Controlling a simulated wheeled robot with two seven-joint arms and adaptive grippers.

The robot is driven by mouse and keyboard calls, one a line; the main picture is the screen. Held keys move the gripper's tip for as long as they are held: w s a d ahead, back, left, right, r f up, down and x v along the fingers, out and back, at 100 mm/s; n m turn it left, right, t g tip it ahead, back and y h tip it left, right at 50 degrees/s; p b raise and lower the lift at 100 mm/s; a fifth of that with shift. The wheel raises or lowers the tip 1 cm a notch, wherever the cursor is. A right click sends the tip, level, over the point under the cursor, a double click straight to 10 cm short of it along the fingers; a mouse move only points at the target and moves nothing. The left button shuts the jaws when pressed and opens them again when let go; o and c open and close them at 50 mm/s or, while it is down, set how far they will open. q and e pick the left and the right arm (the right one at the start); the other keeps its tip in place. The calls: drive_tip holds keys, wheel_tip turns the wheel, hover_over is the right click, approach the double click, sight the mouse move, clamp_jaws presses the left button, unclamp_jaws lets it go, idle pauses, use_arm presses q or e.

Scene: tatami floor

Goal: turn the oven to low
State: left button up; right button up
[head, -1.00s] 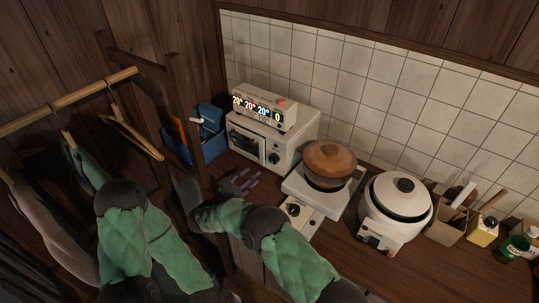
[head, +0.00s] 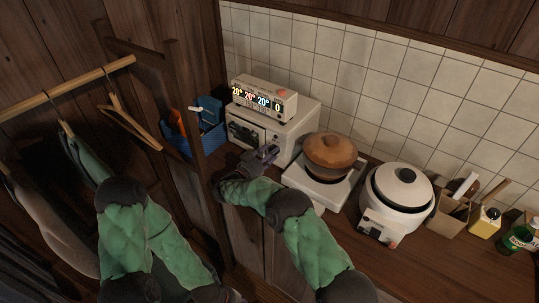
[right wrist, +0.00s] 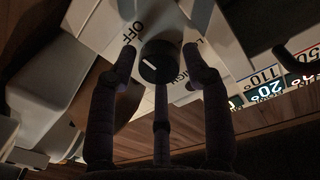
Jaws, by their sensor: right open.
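The white oven (head: 283,131) stands on the counter against the tiled wall, its front partly hidden by my right gripper (head: 268,153). In the right wrist view, the oven's round black knob (right wrist: 160,61) with a white pointer line sits between the tips of my open right gripper (right wrist: 159,54), with gaps visible at the sides. The lettering OFF is left of the knob, and partly hidden letters are to its right. The pointer slants toward the left; I cannot tell its exact setting. My left arm shows at the lower left, but its gripper is not visible.
A display box (head: 264,98) sits on the oven. A brown pot (head: 329,152) on a white stove and a white rice cooker (head: 398,190) stand to the right. Clothes hang further left.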

drive_tip(key=c, duration=0.9)
drive_tip(key=shift+o, duration=0.2)
drive_tip(key=shift+m, duration=0.3)
drive_tip(key=shift+s+d+m+y+b, duration=0.1)
drive_tip(key=shift+m+y+b, duration=0.25)
drive_tip(key=shift+m+b, duration=2.9)
drive_tip(key=shift+m+y+b, duration=0.35)
drive_tip(key=shift+m+b, duration=1.3)
drive_tip(key=shift+m, duration=3.2)
